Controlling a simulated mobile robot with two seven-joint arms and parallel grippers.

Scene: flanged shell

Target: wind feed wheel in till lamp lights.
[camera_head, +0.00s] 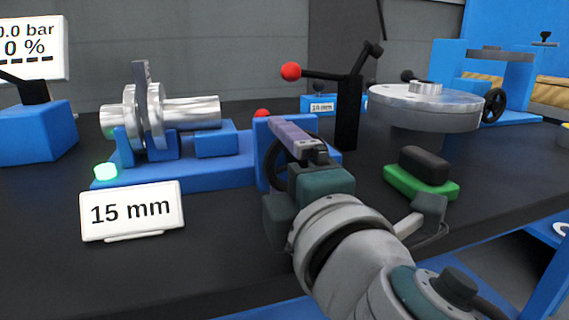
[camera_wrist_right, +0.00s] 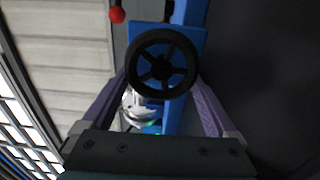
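The black spoked feed wheel (camera_wrist_right: 162,65) faces my right wrist camera on a blue plate. In the head view the wheel (camera_head: 270,166) is partly hidden by my right gripper (camera_head: 290,136). In the right wrist view the gripper's purple fingers lie far apart, one on each side of the wheel, close to its rim. Whether they press on it cannot be told. The lamp (camera_head: 105,171) at the left end of the blue base (camera_head: 190,176) glows green. A shiny flanged metal shell (camera_head: 190,113) lies on that base. My left gripper is not in view.
A "15 mm" sign (camera_head: 132,211) stands in front of the base. A red-knobbed lever (camera_head: 291,72) rises behind the wheel. To the right are a round metal table (camera_head: 425,106) and a green-and-black block (camera_head: 420,182). A blue block (camera_head: 35,132) stands at left.

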